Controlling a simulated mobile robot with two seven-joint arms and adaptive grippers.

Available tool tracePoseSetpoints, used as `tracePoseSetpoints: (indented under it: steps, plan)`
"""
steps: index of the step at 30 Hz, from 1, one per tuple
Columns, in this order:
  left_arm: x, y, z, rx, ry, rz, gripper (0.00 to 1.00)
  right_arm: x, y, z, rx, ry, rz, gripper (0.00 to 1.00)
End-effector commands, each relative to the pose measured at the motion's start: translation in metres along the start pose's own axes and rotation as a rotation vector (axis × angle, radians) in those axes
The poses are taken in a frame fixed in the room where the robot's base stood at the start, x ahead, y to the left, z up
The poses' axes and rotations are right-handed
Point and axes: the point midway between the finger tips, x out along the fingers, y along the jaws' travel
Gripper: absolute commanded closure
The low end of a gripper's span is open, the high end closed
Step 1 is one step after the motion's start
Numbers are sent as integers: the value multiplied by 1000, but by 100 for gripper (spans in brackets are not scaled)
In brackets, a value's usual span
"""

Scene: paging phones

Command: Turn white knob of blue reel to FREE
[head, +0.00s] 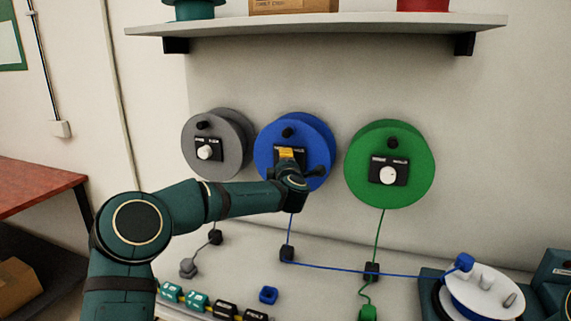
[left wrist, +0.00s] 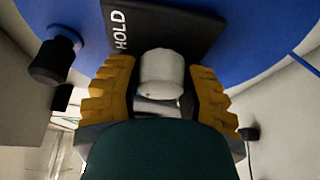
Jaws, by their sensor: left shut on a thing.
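The blue reel (head: 318,140) is mounted on the wall between a grey and a green reel. My left gripper (head: 287,154) is at its black plate and hides its knob in the head view. In the left wrist view, the white knob (left wrist: 160,72) sits between the yellow fingers of my left gripper (left wrist: 163,88), which is shut on it. The black plate (left wrist: 165,28) shows the word HOLD beside the knob; the word FREE is not visible. A black crank handle (left wrist: 52,60) sticks out at the left. My right gripper is not in view.
The grey reel (head: 240,135) and green reel (head: 420,150) have similar white knobs. A shelf (head: 350,24) runs above. Below, a blue cord passes black guides (head: 287,253) to a white-topped spool (head: 485,292). Several small blocks (head: 225,309) line the counter's front.

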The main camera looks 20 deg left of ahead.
Motion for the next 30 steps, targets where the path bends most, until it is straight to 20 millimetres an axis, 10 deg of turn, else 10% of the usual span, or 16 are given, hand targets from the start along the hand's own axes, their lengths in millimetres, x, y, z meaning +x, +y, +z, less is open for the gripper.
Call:
tracePoseSetpoints:
  steps: [2, 3, 5, 17, 30]
  plan:
    - [0, 4, 0, -2, 1, 7, 95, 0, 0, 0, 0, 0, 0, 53]
    - [0, 4, 0, -2, 1, 7, 43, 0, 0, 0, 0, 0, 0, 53]
    - [0, 3, 0, -2, 1, 6, 26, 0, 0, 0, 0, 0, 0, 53]
    - [-4, 2, 0, 1, 0, 2, 26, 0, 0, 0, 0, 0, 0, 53]
    - [-76, 2, 0, 3, -2, 4, 26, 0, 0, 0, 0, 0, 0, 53]
